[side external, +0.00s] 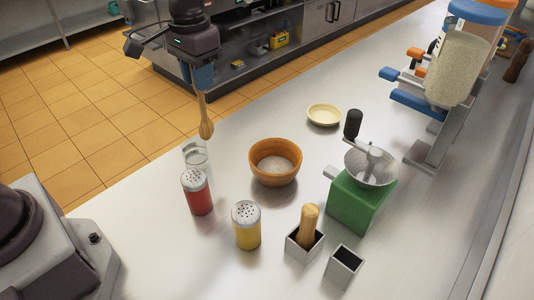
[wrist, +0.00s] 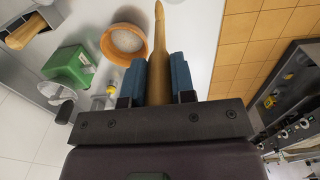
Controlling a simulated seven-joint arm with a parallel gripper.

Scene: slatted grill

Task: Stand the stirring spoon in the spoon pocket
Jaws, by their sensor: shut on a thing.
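My gripper (side external: 203,78) is shut on the wooden stirring spoon (side external: 206,128), which hangs nearly upright, wide end down, above the counter's left edge near a clear glass (side external: 197,155). In the wrist view my gripper's blue fingers (wrist: 159,76) close on both sides of the spoon (wrist: 159,45). Two square metal pockets stand at the front of the counter. The left pocket (side external: 303,253) holds a thick wooden-handled tool (side external: 309,224). The right pocket (side external: 344,267) looks empty. No label shows which one is the spoon pocket.
A pale dish (side external: 324,115) and bottle dispensers (side external: 455,75) are farther back.

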